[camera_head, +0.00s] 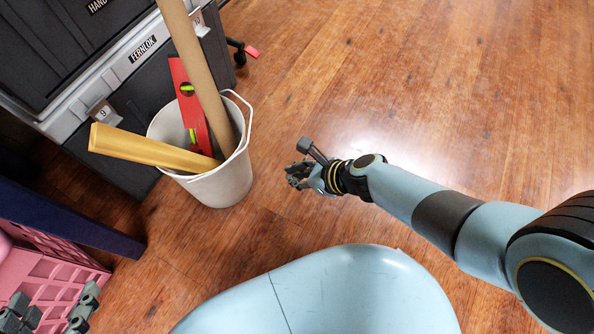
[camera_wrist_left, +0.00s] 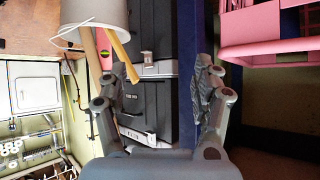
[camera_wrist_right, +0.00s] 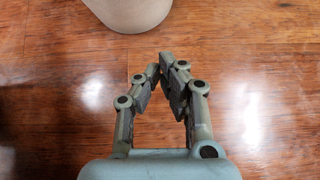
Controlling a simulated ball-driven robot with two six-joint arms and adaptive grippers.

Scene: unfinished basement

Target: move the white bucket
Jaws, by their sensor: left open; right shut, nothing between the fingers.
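The white bucket (camera_head: 225,184) stands upright on the wooden floor in the head view, with its wire handle looped up at its right side. It holds a red spirit level (camera_head: 196,115), a long cardboard-coloured tube (camera_head: 190,55) and a yellow-tan bar (camera_head: 150,149). The bucket also shows in the left wrist view (camera_wrist_left: 112,14) and the right wrist view (camera_wrist_right: 130,14). My right gripper (camera_head: 290,172) is shut and empty, just right of the bucket and apart from it. My left gripper (camera_head: 52,312) is open and empty at the lower left, by the pink crate.
A dark cabinet (camera_head: 60,40) with labelled drawers stands behind and left of the bucket. A dark blue beam (camera_head: 70,218) and a pink crate (camera_head: 62,275) lie at the left. The wooden floor (camera_head: 430,90) is clear to the right and behind.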

